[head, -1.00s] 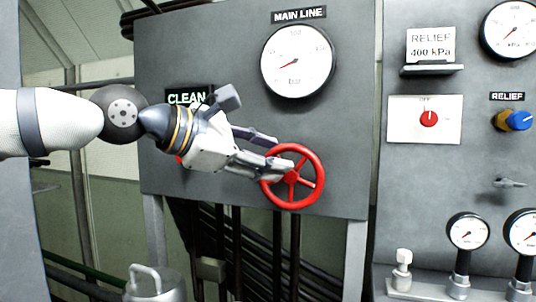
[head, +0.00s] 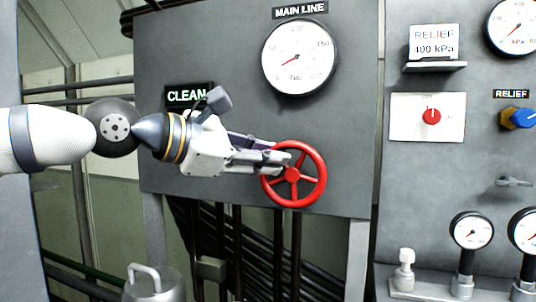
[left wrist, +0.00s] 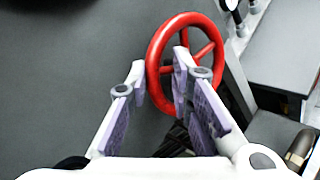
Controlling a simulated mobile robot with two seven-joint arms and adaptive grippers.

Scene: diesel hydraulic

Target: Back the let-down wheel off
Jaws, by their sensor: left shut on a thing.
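The let-down wheel is a red spoked handwheel (head: 293,174) on the lower right of the grey panel under the main line gauge. It also shows at the top middle of the left wrist view (left wrist: 187,18). My left gripper (head: 276,160) reaches it from the left and is shut on the upper left part of its rim. In the left wrist view, my gripper's fingers (left wrist: 160,66) stand on either side of the rim, and one fingertip covers part of the wheel. My right gripper is not in view.
The main line gauge (head: 299,56) sits above the wheel. A lit CLEAN sign (head: 188,96) is behind my left wrist. To the right, another panel carries a red knob (head: 432,116), a blue relief knob (head: 521,118) and small gauges (head: 472,230). Dark pipes run below the wheel.

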